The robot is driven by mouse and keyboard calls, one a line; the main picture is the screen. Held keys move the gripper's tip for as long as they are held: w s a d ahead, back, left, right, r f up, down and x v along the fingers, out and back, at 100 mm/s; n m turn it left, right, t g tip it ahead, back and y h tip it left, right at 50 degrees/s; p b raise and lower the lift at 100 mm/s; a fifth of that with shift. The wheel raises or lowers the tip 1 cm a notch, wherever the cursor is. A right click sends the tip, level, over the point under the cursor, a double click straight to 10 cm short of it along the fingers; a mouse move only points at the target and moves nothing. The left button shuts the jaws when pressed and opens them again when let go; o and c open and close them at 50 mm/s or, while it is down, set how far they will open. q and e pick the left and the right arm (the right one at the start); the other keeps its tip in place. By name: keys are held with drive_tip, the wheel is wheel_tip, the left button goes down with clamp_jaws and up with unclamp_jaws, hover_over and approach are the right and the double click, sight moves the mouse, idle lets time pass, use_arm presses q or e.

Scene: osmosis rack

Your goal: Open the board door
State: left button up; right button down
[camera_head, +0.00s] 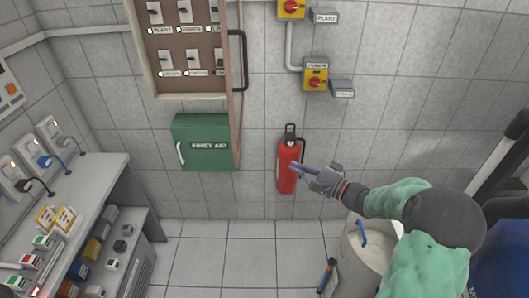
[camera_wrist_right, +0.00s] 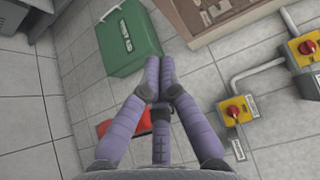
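The switch board (camera_head: 190,97) is on the back wall at the upper left of the head view, a shallow brown box with rows of switches. Its door (camera_head: 237,115) is seen nearly edge-on at the board's right side, standing out from the wall, with a black bar handle (camera_head: 243,60). The switches inside are exposed. My right gripper (camera_head: 297,167) is below and right of the door, apart from it, in front of the red fire extinguisher (camera_head: 287,180). Its purple fingers (camera_wrist_right: 160,65) are together with nothing visible between them. The board's lower corner (camera_wrist_right: 205,35) shows in the right wrist view. My left gripper is out of view.
A green first aid box (camera_head: 205,150) hangs below the board. Yellow and red switches (camera_head: 315,77) and conduit are on the wall to the right. A grey bench (camera_head: 95,180) with devices stands left. A pale barrel (camera_head: 360,250) stands below my right arm.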

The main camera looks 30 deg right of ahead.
drive_tip(key=s+a+b+x, duration=0.1)
drive_tip(key=a+x, duration=0.1)
drive_tip(key=x, duration=1)
drive_tip(key=shift+w+a, duration=0.4)
